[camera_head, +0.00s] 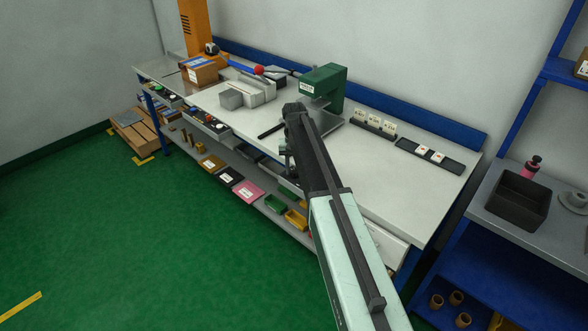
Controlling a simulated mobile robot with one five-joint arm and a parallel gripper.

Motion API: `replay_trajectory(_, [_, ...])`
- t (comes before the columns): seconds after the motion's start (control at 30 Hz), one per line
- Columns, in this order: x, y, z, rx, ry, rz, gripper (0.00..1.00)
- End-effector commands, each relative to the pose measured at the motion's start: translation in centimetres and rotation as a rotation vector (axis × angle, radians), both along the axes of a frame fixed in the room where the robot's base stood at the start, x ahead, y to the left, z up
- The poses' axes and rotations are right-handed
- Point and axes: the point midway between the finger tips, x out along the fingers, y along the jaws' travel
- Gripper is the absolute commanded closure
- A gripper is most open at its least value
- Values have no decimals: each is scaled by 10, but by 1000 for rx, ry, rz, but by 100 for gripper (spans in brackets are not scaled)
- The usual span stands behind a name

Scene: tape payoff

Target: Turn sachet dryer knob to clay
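I cannot pick out a sachet dryer, its knob or a clay mark with certainty. A green machine (325,82) with a small white label stands at the back of the workbench; the label is too small to read. My arm reaches up from the lower right to the bench's front edge, in front of this machine. My gripper (288,160) seems to hang at the arm's far end, by the front edge. Its fingers are small and dark, and I cannot tell if they are open or shut. My arm hides part of the bench and lower shelf.
The workbench (375,175) is clear at its right front. Two dark trays with pale pieces, a left one (373,127) and a right one (430,155), lie toward its back. A grey block device (247,92) and a cardboard box (200,71) stand left. Green floor (150,240) is open in front.

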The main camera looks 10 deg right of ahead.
Motion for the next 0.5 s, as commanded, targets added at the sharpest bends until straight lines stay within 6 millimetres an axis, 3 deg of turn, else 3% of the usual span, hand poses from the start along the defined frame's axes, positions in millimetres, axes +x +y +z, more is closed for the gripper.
replay_trajectory(0.17, [0,0,17,0,-1,0,68])
replay_trajectory(0.5, [-1,0,76,0,1,0,68])
